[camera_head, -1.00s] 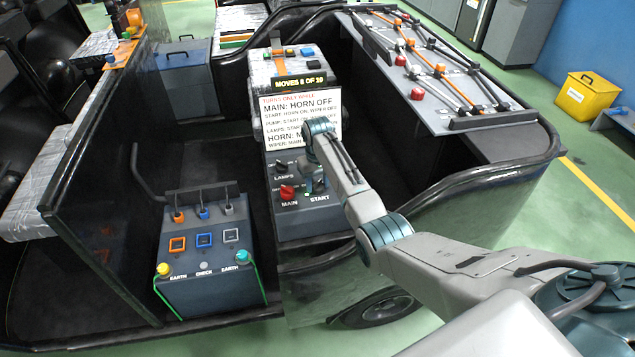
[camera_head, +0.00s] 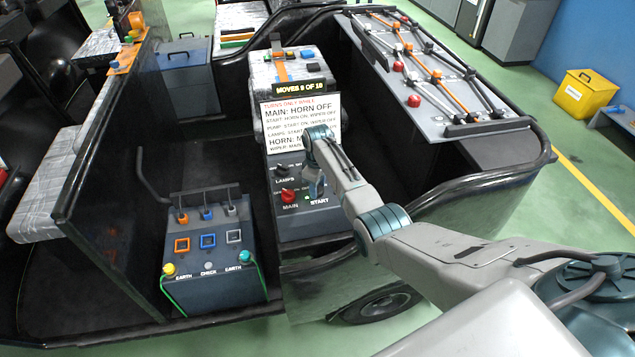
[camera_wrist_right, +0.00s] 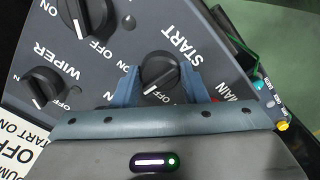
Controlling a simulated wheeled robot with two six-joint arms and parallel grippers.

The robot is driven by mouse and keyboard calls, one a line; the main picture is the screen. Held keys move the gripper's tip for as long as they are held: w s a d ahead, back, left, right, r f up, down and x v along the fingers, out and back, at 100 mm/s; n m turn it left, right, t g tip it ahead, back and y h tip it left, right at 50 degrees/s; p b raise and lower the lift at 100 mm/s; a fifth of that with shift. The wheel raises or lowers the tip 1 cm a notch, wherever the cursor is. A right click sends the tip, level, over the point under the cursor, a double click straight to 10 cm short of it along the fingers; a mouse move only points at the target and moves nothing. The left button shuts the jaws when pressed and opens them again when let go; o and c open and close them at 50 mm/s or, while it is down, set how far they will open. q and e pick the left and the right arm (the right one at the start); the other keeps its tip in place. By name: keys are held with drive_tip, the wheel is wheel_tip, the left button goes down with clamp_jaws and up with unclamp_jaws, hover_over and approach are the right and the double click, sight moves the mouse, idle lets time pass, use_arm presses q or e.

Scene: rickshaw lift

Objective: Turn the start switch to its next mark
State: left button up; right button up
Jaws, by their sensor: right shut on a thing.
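The start switch is a black rotary knob (camera_wrist_right: 160,72) on the dark panel, below its START label in the right wrist view. My right gripper (camera_wrist_right: 161,88) has its two blue fingers on either side of this knob and is shut on it. In the head view my right gripper (camera_head: 315,190) reaches down over the panel beside the START label and hides the knob. My left gripper is not in view.
The red MAIN knob (camera_head: 288,196) is close left of my gripper. The wiper knob (camera_wrist_right: 42,90) and another black knob (camera_wrist_right: 85,14) are nearby. A rule sign (camera_head: 300,122) stands behind, under a moves display (camera_head: 301,88). A switch box (camera_head: 212,265) stands left.

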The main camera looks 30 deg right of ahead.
drive_tip(key=n, duration=0.2)
drive_tip(key=n+p, duration=0.1)
drive_tip(key=n, duration=0.1)
drive_tip(key=shift+w+r+n, duration=0.1)
drive_tip(key=shift+r+n, duration=0.1)
drive_tip(key=shift+n, duration=0.1)
drive_tip(key=n+p, duration=0.1)
drive_tip(key=n, duration=0.4)
drive_tip(key=shift+f+n, duration=0.1)
drive_tip(key=shift+n, duration=0.2)
drive_tip(key=o, duration=1)
wheel_tip(320, 180, up, 11)
drive_tip(key=shift+f, duration=0.1)
